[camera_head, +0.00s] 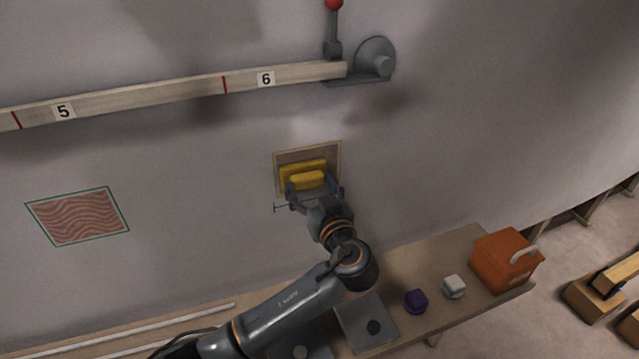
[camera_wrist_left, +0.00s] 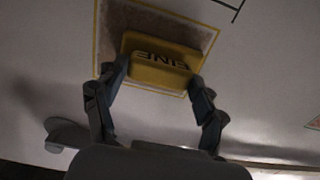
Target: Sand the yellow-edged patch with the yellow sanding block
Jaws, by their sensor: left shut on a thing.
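The yellow-edged patch (camera_head: 329,153) is a brownish square with a thin yellow outline on the grey hull wall. The yellow sanding block (camera_head: 307,180) is in front of it, over its middle and lower part. My left gripper (camera_head: 314,187) is shut on the block, with a finger at each side. In the left wrist view the block (camera_wrist_left: 158,67) shows the letters "FINE" and lies over part of the patch (camera_wrist_left: 122,18). I cannot tell for sure whether the block touches the surface. My right gripper is not in view.
A green-edged patch (camera_head: 78,216) with wavy reddish lines is at left. A wooden batten (camera_head: 180,92) with numbers crosses above, ending near a red-knobbed lever (camera_head: 333,30).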

